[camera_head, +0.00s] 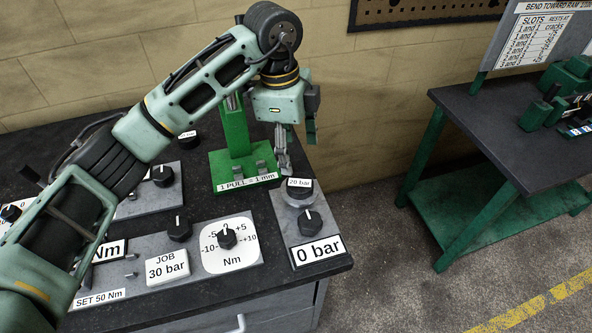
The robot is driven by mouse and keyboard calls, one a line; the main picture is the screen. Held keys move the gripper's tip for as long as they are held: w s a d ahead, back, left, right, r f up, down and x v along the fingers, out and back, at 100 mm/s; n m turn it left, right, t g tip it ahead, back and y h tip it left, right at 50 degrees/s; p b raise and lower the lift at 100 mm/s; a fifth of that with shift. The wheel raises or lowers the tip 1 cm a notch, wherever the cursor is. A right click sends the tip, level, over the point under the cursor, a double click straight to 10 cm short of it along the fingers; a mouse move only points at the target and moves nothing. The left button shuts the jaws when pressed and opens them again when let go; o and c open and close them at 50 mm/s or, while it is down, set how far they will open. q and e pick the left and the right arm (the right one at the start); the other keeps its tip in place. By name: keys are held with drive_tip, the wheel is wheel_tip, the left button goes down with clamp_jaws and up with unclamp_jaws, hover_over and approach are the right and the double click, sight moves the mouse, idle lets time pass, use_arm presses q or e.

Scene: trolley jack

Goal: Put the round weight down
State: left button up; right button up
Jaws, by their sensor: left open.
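Another dark round piece (188,140) with a partly hidden label stands farther back, left of the green stand. My left gripper (297,152) is open, points down and appears empty. It is behind and above the "20 bar" weight, just right of the green stand. The exact gap to the weight is hard to judge. My right gripper is not in view.
The green stand (236,142) rises from a base marked "1 PULL = 1 mm". A dial panel (231,258) and a "JOB 30 bar" sign (167,267) are in front. A second table (480,125) stands right across a floor gap. My left arm hides the bench's left part.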

use_arm(q)
drive_tip(key=shift+a+r, duration=0.15)
drive_tip(key=shift+r, duration=1.25)
